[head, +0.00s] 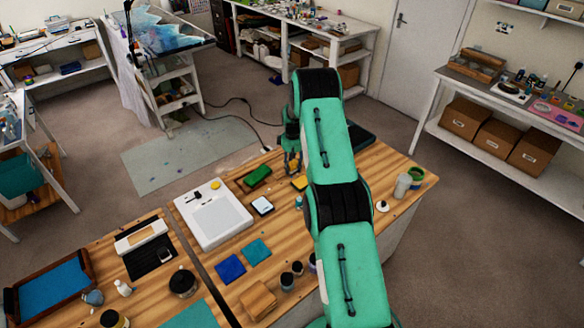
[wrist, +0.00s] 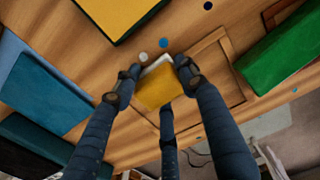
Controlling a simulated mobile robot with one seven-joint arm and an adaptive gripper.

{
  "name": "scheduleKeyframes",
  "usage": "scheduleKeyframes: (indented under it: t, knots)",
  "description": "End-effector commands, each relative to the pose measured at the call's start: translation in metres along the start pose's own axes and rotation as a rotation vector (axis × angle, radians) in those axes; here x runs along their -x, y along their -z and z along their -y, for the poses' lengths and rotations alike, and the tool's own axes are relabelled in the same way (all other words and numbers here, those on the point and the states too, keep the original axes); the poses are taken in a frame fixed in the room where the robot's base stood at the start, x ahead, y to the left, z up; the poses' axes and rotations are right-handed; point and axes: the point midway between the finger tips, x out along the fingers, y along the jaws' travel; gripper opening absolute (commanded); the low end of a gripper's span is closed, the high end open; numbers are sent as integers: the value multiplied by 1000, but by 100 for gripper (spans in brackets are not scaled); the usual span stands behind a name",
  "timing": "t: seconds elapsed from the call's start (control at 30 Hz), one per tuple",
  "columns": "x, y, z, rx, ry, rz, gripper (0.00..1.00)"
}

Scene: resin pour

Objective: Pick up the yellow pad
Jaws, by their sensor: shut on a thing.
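My gripper (wrist: 156,84) is shut on a small yellow pad (wrist: 157,91) with a pale top edge, seen between its dark blue fingers in the wrist view. I cannot tell whether the pad is clear of the wood below. In the head view my gripper (head: 292,162) is over the far part of the wooden table, partly hidden by my green arm. Another yellow piece (head: 299,184) lies on the table beside my arm. A yellow slab with a dark green edge (wrist: 118,12) shows at the top of the wrist view.
A green block (head: 257,176) lies left of my gripper; a green block (wrist: 280,52) is also at the wrist view's right. A white-framed tray (head: 213,214), a small white-topped pad (head: 262,205) and blue pads (head: 231,267) lie nearer. A cup (head: 402,185) stands right.

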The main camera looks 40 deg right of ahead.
Motion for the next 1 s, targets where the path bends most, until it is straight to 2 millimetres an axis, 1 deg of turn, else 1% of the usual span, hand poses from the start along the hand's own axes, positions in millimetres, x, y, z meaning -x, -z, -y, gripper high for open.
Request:
scheduleKeyframes:
  t: [0.27, 0.47, 0.57, 0.6, 0.77, 1.0]
  knots:
    - [6, 0, 0, 0, 0, 0, 16]
    - [22, 1, -1, 0, -1, -2, 16]
    - [35, 1, -1, 0, -2, -2, 16]
    - [37, -1, 1, 0, 0, 0, 16]
    - [38, -19, 14, 0, 1, 1, 16]
    - [42, -50, 35, 0, 1, 1, 16]
